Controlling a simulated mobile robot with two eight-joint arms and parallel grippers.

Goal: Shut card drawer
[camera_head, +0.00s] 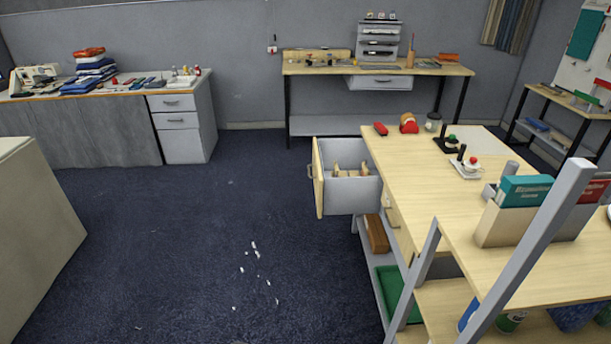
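An open drawer (348,193) sticks out to the left from under the top of the long wooden table (415,175) on the right. Its pale wooden front (318,178) has a handle on the outer face, at the left. The drawer is grey inside and holds some small light wooden pieces (350,170). Another drawer front (391,212) shows nearer along the same table side and looks closed. Neither of my grippers is in view.
A box with teal (524,190) and red books stands on the near table end. A shelf below holds a brown block (376,234) and green tray (390,288). The blue carpet (200,230) left of the drawer is open, with white scraps. A pale block (30,235) stands at far left.

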